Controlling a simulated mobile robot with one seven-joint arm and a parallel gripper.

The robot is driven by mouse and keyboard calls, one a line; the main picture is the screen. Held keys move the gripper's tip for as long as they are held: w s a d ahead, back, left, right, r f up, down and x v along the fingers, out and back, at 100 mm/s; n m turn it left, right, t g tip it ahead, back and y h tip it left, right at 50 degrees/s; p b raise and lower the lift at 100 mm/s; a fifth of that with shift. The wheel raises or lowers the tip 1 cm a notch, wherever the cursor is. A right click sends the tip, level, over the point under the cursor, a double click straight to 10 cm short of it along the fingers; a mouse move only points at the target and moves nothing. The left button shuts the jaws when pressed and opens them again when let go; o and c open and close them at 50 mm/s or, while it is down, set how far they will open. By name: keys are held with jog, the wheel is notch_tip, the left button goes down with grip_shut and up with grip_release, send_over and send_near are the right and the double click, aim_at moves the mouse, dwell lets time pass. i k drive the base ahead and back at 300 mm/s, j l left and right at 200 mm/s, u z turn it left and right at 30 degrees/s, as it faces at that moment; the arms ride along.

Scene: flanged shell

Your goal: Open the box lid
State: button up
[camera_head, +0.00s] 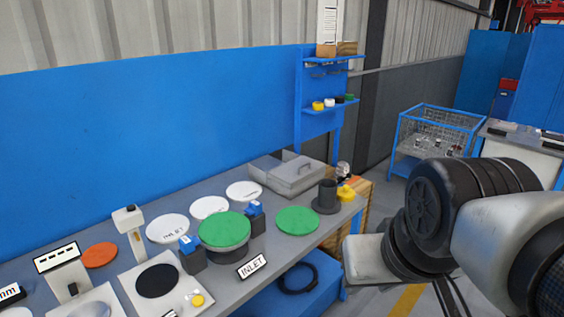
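A low grey box (289,187) sits at the far right part of the grey workbench, near the blue back panel. Its flat grey lid (296,172) has a small handle on top and appears closed. A further grey part stands against the box's back left; I cannot tell if it belongs to the box. My arm fills the right side of the view, in front of the bench's right end and apart from the box. My gripper's fingers cannot be made out in this view.
A dark flanged cylinder (327,196) and a yellow piece (346,193) stand right of the box. Green discs (298,220), white discs (168,228) and small blue-topped blocks (255,210) crowd the bench (222,292). A blue shelf rack (298,110) rises behind. A wire cart (435,135) stands beyond.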

aim_at(295, 172)
jog(key=i+j+u, duration=0.15)
jog(key=u, duration=0.35)
jog(key=i+l+u, duration=0.3)
jog(key=l+u, duration=0.15)
jog(key=l, duration=0.2)
jog(key=i+l+u, duration=0.2)
jog(key=l, duration=0.2)
jog(key=i+l+u, duration=0.15)
jog(key=l, duration=0.4)
jog(key=l+u, duration=0.1)
jog(key=l, duration=0.45)
jog(key=i+l, duration=0.1)
jog(key=l, duration=0.4)
jog(key=i+l, duration=0.1)
jog(key=l, duration=0.45)
jog(key=i+l, duration=0.1)
jog(key=l, duration=0.4)
jog(key=i+l, duration=0.15)
jog(key=l, duration=0.4)
jog(key=u, duration=0.05)
